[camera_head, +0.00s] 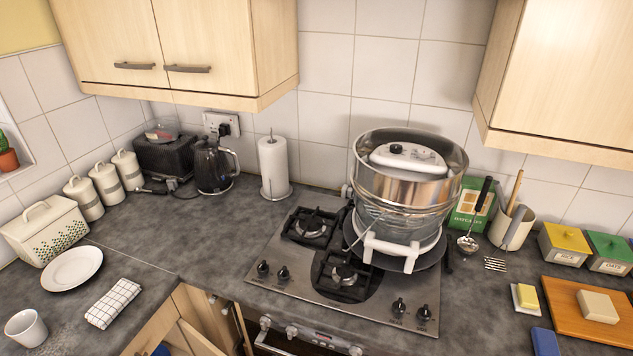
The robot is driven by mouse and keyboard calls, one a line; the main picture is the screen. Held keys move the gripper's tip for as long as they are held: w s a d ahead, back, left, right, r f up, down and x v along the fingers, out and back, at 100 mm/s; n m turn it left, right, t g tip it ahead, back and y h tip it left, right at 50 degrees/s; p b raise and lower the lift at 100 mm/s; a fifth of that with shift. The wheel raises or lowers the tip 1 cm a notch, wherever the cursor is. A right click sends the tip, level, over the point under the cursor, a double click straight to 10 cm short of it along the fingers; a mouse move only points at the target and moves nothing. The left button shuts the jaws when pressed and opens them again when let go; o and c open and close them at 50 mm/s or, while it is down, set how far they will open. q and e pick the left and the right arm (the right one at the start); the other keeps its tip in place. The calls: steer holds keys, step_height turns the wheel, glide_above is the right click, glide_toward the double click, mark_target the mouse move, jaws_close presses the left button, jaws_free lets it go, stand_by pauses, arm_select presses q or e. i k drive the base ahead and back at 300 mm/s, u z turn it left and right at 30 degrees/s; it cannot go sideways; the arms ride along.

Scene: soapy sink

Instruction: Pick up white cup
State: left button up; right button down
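A white cup (27,328) stands upright on the dark countertop at the lower left corner of the head view. Its opening faces up, and its bottom edge is near the lower left of the picture. A white plate (72,268) lies behind it and a folded checked cloth (113,303) lies to its right, both apart from the cup. Neither of my grippers shows in this view.
A bread bin (45,229), canisters (88,197), a kettle (212,165) and a paper roll (274,168) stand behind. A cabinet door (185,338) below looks open. Counter beside the cloth is clear.

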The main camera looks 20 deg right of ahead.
mark_target(26, 327)
steer(key=u, duration=1.75)
steer(key=k, duration=0.4)
steer(key=z, duration=0.1)
